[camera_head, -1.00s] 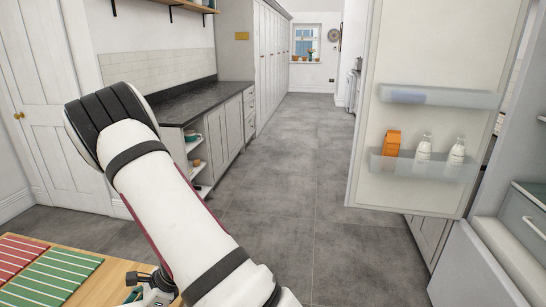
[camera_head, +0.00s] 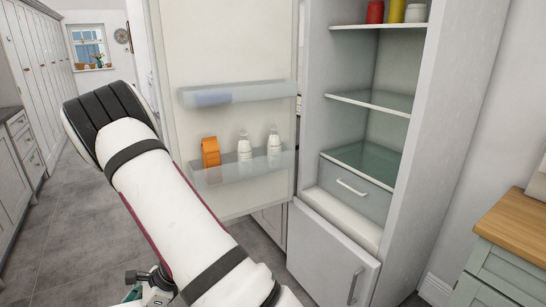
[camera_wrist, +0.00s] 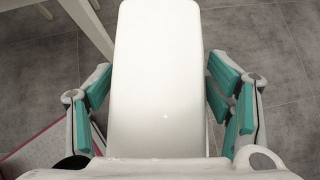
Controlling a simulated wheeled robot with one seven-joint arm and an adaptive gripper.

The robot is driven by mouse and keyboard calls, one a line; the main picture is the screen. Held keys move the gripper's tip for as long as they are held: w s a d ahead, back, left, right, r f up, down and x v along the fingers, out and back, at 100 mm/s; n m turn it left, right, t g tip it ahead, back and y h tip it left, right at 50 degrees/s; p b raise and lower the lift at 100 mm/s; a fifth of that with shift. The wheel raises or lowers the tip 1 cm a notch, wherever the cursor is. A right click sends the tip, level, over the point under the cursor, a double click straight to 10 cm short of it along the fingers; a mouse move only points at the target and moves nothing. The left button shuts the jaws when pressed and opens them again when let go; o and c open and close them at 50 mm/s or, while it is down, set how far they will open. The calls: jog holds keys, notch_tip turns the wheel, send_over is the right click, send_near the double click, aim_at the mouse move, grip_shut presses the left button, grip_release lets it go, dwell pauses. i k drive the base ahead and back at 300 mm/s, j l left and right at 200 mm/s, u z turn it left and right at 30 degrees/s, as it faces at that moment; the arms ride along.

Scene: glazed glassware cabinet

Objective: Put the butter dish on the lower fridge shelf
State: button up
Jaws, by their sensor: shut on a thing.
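The butter dish (camera_wrist: 157,50) is a long white block with rounded corners in the wrist view. My gripper (camera_wrist: 160,90) is shut on it, with green-padded fingers along its two long sides. In the head view only part of my gripper (camera_head: 150,287) shows at the bottom, and the dish is hidden behind my arm. The fridge (camera_head: 312,110) stands open right of centre. Its lower glass shelf (camera_head: 362,162) is bare, just above a drawer. The glass shelf (camera_head: 375,102) above it is also bare.
The open fridge door (camera_head: 225,50) holds an orange carton (camera_head: 210,152) and two white bottles (camera_head: 259,147) in its lower rack. Red, yellow and white containers (camera_head: 397,11) stand on the top shelf. A wood-topped cabinet (camera_head: 515,235) is at right. Grey floor is clear at left.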

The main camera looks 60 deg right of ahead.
aim_at(377, 172)
jog(key=z, duration=1.4)
jog(key=i+j+z, duration=0.15)
jog(key=z, duration=0.25)
jog(key=i+j+z, duration=0.2)
jog(key=z, duration=0.2)
